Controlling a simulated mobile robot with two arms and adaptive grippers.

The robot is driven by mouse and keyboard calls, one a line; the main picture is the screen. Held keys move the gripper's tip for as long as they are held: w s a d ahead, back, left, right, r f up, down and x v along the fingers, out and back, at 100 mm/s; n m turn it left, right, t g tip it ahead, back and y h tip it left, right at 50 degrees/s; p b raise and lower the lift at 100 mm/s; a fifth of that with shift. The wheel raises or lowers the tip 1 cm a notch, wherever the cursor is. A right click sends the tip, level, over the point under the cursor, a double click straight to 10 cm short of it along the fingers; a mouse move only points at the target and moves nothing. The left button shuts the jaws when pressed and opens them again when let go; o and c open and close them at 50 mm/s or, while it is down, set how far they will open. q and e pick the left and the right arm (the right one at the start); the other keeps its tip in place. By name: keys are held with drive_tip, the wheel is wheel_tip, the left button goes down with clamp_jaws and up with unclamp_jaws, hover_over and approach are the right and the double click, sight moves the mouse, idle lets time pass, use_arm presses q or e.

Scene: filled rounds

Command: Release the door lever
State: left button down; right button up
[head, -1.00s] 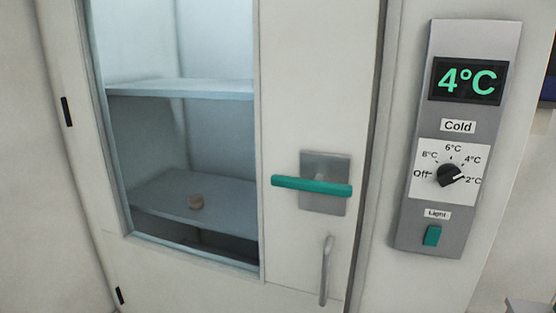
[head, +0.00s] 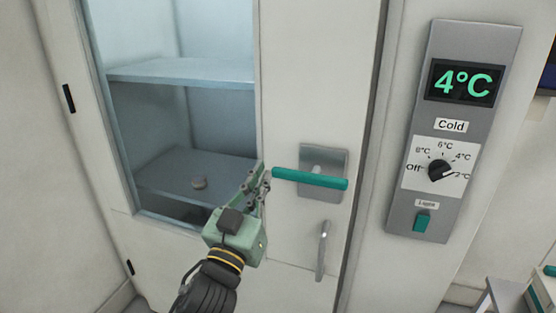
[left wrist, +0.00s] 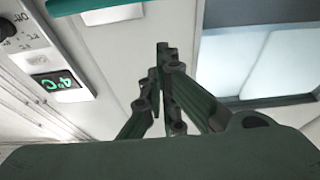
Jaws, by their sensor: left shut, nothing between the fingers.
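The teal door lever (head: 311,180) lies about level on its grey plate (head: 335,161), on a white door with a window. In the left wrist view the lever (left wrist: 68,5) shows at the top left with its plate (left wrist: 113,14). My left gripper (head: 262,178) is shut and empty. Its fingertips are close to the lever's left end in the head view; I cannot tell whether they touch it. In the left wrist view the fingers (left wrist: 162,52) are together, with the door behind them. My right gripper is not in view.
A grey vertical handle (head: 322,250) sits below the lever. A control panel (head: 398,215) right of the door reads 4°C, with a dial (head: 440,171) and a teal light switch (head: 422,221).

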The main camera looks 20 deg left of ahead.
use_arm(q)
drive_tip(key=shift+w, duration=0.15)
drive_tip(key=p+x, duration=0.5)
drive_tip(key=x, duration=0.5)
drive_tip(key=shift+f+b, duration=0.4)
drive_tip(key=shift+f, duration=1.7)
